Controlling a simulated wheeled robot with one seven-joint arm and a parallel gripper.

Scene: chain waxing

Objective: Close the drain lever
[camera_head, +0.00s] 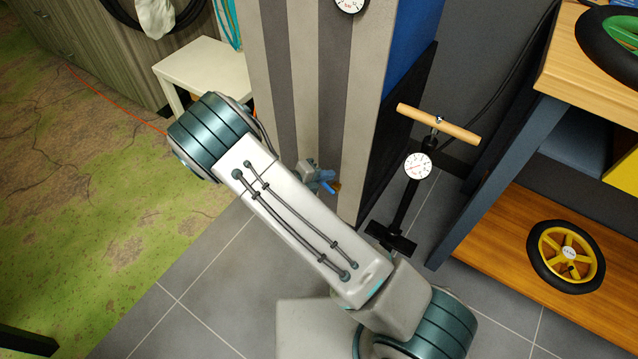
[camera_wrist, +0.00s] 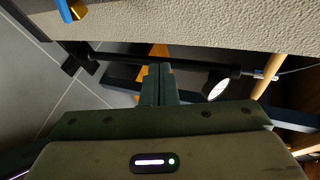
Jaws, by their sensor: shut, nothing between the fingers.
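The drain lever (camera_head: 324,182) is a small blue part with an orange-brown tip. It sits on a grey metal fitting (camera_head: 308,172) low on the striped pillar, just beyond my arm in the head view. In the wrist view, a blue and yellow-orange piece that looks like the lever (camera_wrist: 72,10) shows at the top left edge, partly cut off. My gripper (camera_wrist: 160,68) is shut and empty, with its fingers together. The lever is apart from the fingertips, up and to the left of them in that view. My gripper does not show in the head view.
The striped pillar (camera_head: 345,110) stands beside the fitting; its pale surface (camera_wrist: 200,28) spans the top of the wrist view. A floor pump (camera_head: 407,190) with a wooden handle and gauge stands right of it. A wooden shelf (camera_head: 490,235) holds a yellow wheel (camera_head: 566,256).

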